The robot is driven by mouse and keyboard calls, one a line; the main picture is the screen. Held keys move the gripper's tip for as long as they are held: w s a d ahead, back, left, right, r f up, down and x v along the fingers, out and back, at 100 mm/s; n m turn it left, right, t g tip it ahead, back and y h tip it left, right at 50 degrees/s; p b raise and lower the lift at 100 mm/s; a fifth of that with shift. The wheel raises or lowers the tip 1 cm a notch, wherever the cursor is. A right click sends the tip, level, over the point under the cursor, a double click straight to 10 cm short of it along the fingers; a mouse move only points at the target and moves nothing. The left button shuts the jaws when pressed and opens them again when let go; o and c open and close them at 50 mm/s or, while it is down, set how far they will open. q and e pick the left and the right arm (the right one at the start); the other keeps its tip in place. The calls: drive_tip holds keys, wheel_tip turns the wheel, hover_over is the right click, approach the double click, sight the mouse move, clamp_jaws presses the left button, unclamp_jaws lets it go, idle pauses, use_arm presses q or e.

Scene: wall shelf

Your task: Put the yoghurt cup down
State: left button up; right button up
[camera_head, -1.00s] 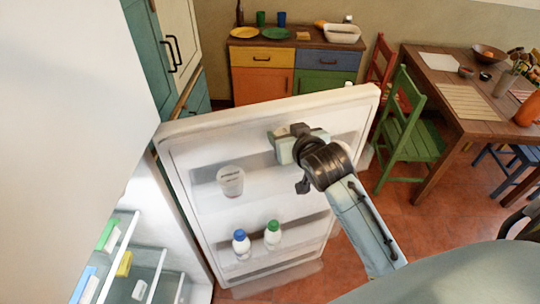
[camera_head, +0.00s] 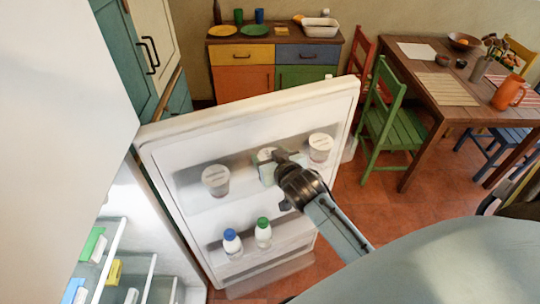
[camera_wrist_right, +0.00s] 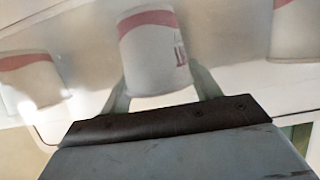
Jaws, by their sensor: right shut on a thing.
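A white yoghurt cup (camera_head: 265,155) sits in my right gripper (camera_head: 268,168), at the upper shelf of the open fridge door. In the right wrist view the same cup (camera_wrist_right: 153,52), white with a red band, is between the two fingers, which are shut on it. The cup looks upright in the head view. I cannot tell whether its base touches the shelf. My left gripper is not in view.
Similar cups stand on both sides of it, one left (camera_head: 215,180) and one right (camera_head: 320,147). Two bottles, blue-capped (camera_head: 232,243) and green-capped (camera_head: 263,233), stand in the lower door shelf. The fridge door (camera_head: 245,115) stands wide open.

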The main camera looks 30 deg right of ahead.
drive_tip(key=o, duration=1)
drive_tip(key=shift+f, duration=0.1)
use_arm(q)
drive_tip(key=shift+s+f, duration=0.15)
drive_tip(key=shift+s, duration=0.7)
use_arm(e)
drive_tip(key=shift+r, duration=0.25)
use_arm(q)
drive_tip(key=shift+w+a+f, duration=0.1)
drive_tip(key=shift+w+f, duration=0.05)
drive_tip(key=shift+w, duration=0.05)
use_arm(e)
drive_tip(key=v, duration=1.2)
drive_tip(key=shift+d+f, duration=0.1)
drive_tip(key=shift+f, duration=0.1)
